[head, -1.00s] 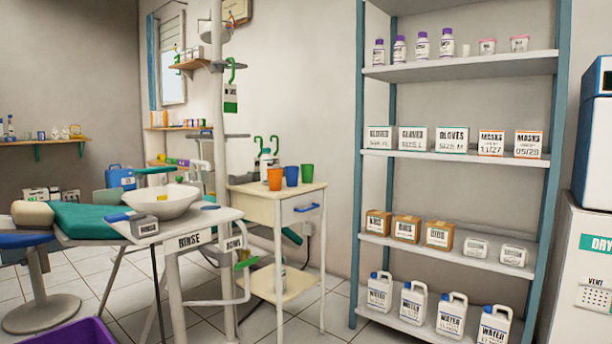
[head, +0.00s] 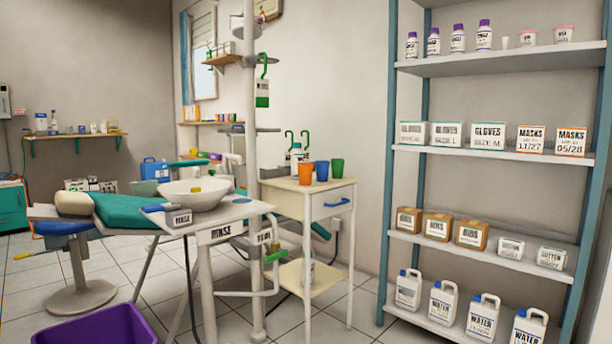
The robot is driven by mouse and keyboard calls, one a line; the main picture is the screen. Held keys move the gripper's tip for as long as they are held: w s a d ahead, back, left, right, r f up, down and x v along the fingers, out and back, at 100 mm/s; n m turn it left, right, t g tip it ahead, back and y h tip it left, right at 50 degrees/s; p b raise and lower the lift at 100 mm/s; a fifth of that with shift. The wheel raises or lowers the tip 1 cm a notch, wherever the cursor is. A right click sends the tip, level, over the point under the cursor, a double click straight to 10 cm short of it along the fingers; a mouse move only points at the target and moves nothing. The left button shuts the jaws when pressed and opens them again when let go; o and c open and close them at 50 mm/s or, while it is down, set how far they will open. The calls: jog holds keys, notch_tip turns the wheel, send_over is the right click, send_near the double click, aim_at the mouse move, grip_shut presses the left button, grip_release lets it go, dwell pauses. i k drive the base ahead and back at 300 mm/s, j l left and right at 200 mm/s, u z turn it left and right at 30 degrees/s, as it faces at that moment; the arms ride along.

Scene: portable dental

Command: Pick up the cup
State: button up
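Three cups stand upright in a row on top of a small cream side table (head: 328,186). They are an orange cup (head: 305,174), a blue cup (head: 322,171) and a green cup (head: 337,168), and the frames do not show which one the task means. The orange cup is nearest the table's left side, beside a white bottle (head: 296,155). The table has a drawer with a blue handle and a lower shelf. My gripper is not in view.
A dental chair (head: 130,209) and a white rinse bowl (head: 195,193) on a stand are left of the table. A purple bin (head: 100,326) is at the front left. A shelf rack (head: 490,154) with boxes and jugs stands right. Tiled floor is open in front of the table.

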aim_at(305, 170)
jog(key=i+j+z, duration=0.1)
jog(key=i+z, duration=0.15)
jog(key=i, duration=0.3)
jog(key=i+j+z, duration=0.25)
jog(key=i, duration=0.25)
